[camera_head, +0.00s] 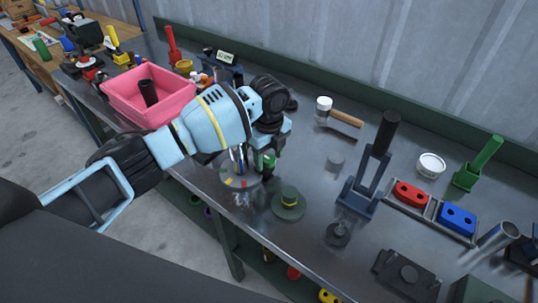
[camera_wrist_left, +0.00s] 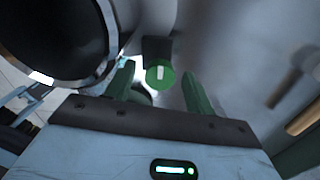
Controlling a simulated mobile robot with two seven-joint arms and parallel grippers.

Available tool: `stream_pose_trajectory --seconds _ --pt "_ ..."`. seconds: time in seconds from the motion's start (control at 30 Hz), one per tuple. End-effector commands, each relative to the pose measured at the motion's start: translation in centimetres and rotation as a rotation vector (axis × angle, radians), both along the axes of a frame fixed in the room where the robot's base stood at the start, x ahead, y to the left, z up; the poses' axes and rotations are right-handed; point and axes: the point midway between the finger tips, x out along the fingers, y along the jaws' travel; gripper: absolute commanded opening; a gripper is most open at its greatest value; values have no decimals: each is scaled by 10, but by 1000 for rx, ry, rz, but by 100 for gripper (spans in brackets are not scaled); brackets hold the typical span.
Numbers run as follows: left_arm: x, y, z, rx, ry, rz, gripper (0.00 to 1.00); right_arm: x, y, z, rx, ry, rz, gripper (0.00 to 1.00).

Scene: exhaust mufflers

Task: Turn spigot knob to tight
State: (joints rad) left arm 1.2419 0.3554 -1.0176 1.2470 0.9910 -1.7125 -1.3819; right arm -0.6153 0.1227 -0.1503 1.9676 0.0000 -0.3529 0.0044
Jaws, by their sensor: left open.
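The spigot knob (camera_wrist_left: 160,73) is a round green disc with a white bar, which stands upright in the left wrist view. It lies between the two green fingers of my left gripper (camera_wrist_left: 158,76), with a visible gap on both sides. In the head view my left gripper (camera_head: 266,158) points down over the bench near a round base (camera_head: 238,177) with red and yellow marks. There the knob cannot be told apart from the green fingers. Whether the fingertips reach around the knob or stop short is unclear. My right gripper is not in view.
A pink bin (camera_head: 150,97) stands left of my wrist on the metal bench. A green-topped round piece (camera_head: 289,200) sits just right of the gripper. A hammer (camera_head: 338,115), a blue upright stand (camera_head: 366,180) and red and blue blocks (camera_head: 458,219) are farther right.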

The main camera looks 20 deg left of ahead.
Motion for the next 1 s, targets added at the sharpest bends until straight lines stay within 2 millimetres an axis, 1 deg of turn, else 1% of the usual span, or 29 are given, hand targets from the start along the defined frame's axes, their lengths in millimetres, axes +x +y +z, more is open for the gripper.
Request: stream_pose_trajectory --seconds 0.07,0.17,0.4,0.6,0.73,1.0 --pt "0 0 4 0 -1 1 54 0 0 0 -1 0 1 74" --pt "1 0 14 -1 -3 1 54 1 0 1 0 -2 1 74" --pt "1 0 53 -2 -5 -1 54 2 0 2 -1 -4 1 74" --pt "0 0 74 0 -1 -1 54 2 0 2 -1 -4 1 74" --pt "0 0 78 0 -1 -1 54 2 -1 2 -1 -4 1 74" --pt "0 0 78 0 -1 -1 54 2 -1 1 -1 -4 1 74"
